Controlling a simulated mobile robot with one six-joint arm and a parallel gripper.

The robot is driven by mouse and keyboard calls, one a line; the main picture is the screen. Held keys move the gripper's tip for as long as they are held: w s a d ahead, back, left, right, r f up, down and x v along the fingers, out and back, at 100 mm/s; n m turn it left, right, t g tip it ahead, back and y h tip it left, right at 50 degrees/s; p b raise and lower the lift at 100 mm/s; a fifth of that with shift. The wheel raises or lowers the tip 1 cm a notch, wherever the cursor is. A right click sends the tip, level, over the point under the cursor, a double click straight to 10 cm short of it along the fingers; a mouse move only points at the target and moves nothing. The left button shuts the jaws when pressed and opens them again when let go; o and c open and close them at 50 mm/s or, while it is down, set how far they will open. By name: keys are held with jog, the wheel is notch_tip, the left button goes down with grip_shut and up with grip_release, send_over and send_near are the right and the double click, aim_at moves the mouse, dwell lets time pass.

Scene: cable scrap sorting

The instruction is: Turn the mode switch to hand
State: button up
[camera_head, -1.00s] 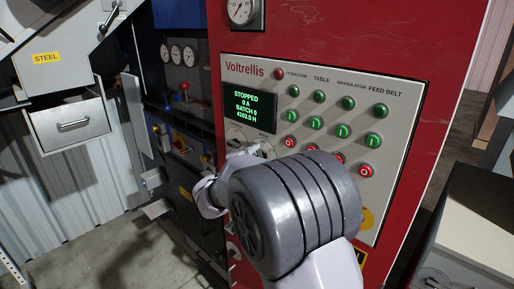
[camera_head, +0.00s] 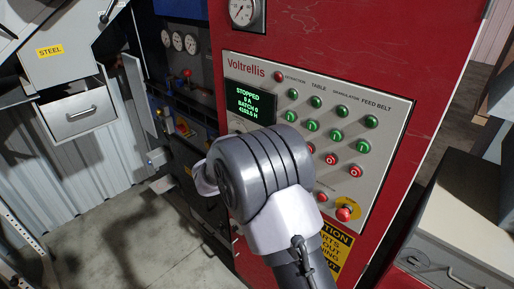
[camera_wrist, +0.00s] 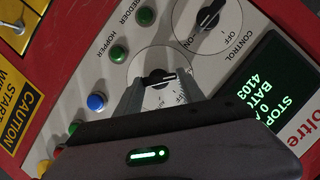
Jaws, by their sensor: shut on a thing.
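In the wrist view, a rotary switch with a black knob (camera_wrist: 152,82) on a round white dial sits between my fingertips. I take it for the mode switch; its lettering is partly covered and too small to read surely. My gripper (camera_wrist: 158,88) is shut on this knob, one grey finger on each side. In the head view my wrist hides the fingers and this switch. A second black knob (camera_wrist: 210,14), on a dial marked CONTROL with OFF and ON, is at the top of the wrist view.
The control panel (camera_head: 388,118) has a green-lettered display (camera_head: 251,103) reading STOPPED, and several green and red buttons. A red emergency button (camera_head: 344,214) is right of my wrist. In the wrist view, a blue button (camera_wrist: 96,102) and green buttons lie close left of my fingers.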

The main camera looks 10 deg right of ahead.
jog(key=o, duration=1.4)
jog(key=v, duration=1.7)
jog(key=shift+s+a+r, duration=0.1)
jog(key=shift+a+r, duration=0.05)
jog(key=shift+a, duration=0.05)
